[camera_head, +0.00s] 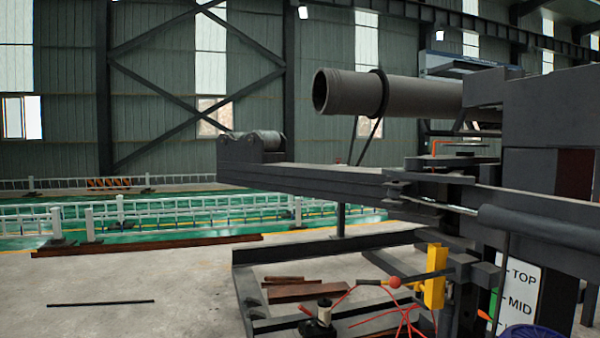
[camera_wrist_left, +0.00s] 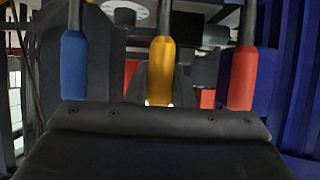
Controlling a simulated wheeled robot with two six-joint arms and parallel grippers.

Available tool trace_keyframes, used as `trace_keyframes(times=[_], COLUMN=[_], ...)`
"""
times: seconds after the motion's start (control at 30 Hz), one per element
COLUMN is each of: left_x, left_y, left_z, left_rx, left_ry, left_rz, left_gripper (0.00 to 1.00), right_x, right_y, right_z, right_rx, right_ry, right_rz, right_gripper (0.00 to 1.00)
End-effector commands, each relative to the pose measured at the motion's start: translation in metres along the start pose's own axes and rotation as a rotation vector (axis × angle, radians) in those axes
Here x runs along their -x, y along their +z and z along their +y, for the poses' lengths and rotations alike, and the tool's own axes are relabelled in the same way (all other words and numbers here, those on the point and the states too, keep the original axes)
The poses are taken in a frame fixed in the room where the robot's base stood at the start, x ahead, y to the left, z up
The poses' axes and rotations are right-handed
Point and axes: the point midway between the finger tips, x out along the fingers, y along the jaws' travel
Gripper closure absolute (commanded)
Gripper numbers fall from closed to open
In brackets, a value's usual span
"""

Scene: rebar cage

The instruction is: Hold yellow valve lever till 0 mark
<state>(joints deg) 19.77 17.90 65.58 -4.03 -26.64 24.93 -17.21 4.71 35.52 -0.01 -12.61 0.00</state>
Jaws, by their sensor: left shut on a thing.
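In the left wrist view three lever handles hang side by side on dark rods: a blue lever (camera_wrist_left: 74,66), the yellow valve lever (camera_wrist_left: 161,72) in the middle and a red lever (camera_wrist_left: 243,77). My left gripper (camera_wrist_left: 160,103) shows as a wide black body below them. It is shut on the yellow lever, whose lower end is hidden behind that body. The fingertips are hidden. No 0 mark can be made out. Neither gripper shows in the head view, and my right gripper is in neither view.
In the head view a grey pipe (camera_head: 395,94) rests above a dark machine frame (camera_head: 325,181). A yellow block (camera_head: 435,276) stands beside a white TOP/MID sign (camera_head: 518,294). Open concrete floor (camera_head: 140,285) lies at left, with a thin black rod (camera_head: 100,303).

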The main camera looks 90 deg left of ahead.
Motion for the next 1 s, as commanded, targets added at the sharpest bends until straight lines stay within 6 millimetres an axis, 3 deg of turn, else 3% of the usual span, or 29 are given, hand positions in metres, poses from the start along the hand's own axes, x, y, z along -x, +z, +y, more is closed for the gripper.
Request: trace_keyframes(times=[0.3, 1.0], left_x=[-0.007, -0.018], left_y=[-0.006, -0.008], left_z=[0.0, 0.0], left_rx=[0.001, 0.001], left_ry=[-0.001, 0.0], left_rz=[-0.072, -0.16], left_gripper=[1.0, 1.0], right_x=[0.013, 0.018], right_y=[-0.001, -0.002], right_z=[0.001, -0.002], right_rx=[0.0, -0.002], right_ry=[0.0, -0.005], right_rz=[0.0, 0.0], right_gripper=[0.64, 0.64])
